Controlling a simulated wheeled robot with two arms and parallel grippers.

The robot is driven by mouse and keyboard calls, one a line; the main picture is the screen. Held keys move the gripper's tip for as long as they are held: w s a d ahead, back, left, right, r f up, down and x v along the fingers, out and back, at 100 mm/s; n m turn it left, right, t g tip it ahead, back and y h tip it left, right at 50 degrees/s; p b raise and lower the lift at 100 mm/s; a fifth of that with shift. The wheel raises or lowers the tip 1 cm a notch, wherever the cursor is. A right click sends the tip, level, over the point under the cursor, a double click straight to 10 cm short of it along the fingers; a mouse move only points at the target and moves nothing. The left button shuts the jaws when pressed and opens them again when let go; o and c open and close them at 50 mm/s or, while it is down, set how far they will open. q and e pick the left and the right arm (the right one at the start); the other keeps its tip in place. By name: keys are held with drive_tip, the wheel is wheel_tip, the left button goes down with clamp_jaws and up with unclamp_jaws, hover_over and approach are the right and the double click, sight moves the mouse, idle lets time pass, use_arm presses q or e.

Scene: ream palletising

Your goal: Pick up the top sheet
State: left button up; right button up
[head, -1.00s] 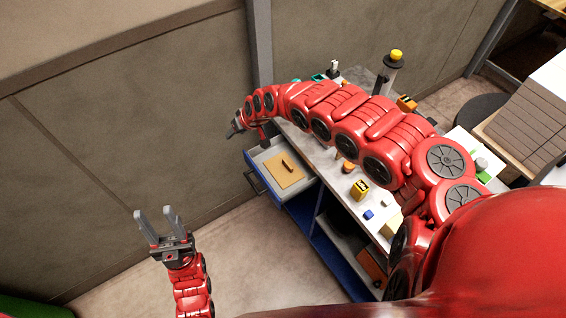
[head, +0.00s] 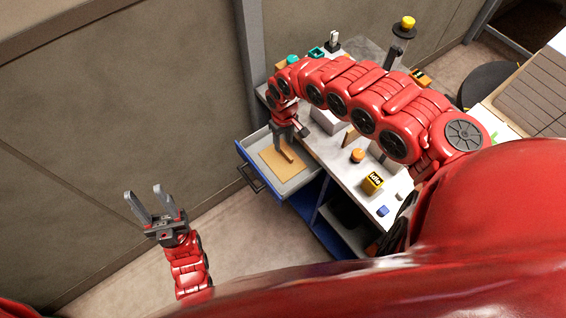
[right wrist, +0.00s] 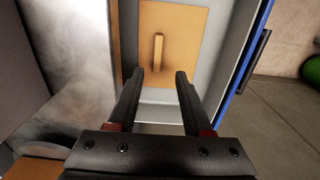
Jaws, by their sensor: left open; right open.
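A flat tan sheet (head: 296,167) with a small upright bar handle lies in the open drawer; I take it to be the top sheet. In the right wrist view the sheet (right wrist: 188,70) lies ahead of the fingers, its bar handle (right wrist: 158,53) left of the middle. My right gripper (head: 287,152) points down over the drawer, open and empty; in the right wrist view its fingertips (right wrist: 159,74) stand either side of the handle's near end. In the head view it partly hides the handle; contact cannot be told. My left gripper (head: 141,192) is open and empty, away from the bench.
The open drawer (head: 250,160) has grey walls and a blue front. The bench top (head: 345,190) holds a yellow block (head: 372,183), an orange knob (head: 357,155) and a blue block (head: 382,211). A wall stands behind the drawer. Floor is clear in front of the drawer.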

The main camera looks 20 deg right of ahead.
sight(285, 151)
drive_tip(key=shift+s+a+f, duration=0.1)
drive_tip(key=shift+s+f, duration=0.1)
drive_tip(key=shift+f, duration=0.4)
drive_tip(key=f, duration=0.4)
drive_tip(key=shift+w, duration=0.35)
drive_tip(key=shift+d+f, duration=0.3)
drive_tip(key=shift+f, duration=0.25)
drive_tip(key=shift+c, duration=0.3)
clamp_jaws()
